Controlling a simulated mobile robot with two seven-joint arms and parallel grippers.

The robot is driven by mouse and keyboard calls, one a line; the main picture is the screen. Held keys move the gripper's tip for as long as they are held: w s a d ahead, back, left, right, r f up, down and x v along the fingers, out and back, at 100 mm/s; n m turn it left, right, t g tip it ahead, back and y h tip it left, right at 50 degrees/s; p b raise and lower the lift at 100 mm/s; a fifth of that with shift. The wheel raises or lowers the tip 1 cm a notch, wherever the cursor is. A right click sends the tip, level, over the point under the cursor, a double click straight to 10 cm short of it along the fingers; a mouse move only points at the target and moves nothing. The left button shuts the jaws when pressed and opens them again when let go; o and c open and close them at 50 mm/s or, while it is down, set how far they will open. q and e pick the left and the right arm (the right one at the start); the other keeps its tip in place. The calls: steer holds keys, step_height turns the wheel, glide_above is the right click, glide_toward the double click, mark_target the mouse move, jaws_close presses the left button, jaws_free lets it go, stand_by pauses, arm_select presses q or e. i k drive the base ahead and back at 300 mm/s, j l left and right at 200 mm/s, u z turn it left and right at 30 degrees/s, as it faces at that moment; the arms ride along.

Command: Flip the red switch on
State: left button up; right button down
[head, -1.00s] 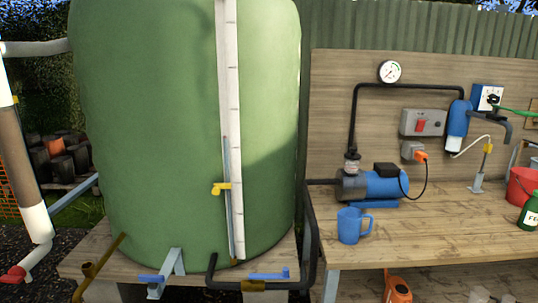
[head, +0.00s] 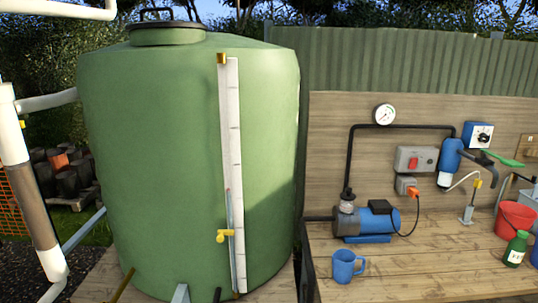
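The red switch (head: 413,163) sits on a grey switch box (head: 402,153) fixed to the wooden backboard, above the bench on the right. Its exact on or off position is too small to tell. A grey socket (head: 404,182) with an orange plug (head: 414,193) is just below it. The plug's black cable runs to the blue pump (head: 362,221) on the bench. Neither of my grippers shows in the head view.
A large green tank (head: 160,160) fills the left. The bench (head: 420,275) holds a blue mug (head: 344,266), a red bucket (head: 514,219) and a green bottle (head: 515,250). A pressure gauge (head: 384,114) and blue filter (head: 450,160) flank the switch box. The bench front is mostly clear.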

mark_target(412, 161)
steer(key=u, duration=0.5)
steer(key=l+u, duration=0.3)
steer(key=k+l+u, duration=0.15)
steer(key=l+u, duration=0.2)
steer(key=k+l+u, duration=0.1)
steer(key=l+u, duration=0.2)
steer(key=k+l+u, duration=0.45)
steer(key=k+l, duration=0.15)
steer(key=l, duration=0.15)
steer(key=k+l+u, duration=0.15)
steer(key=k+l, duration=1.55)
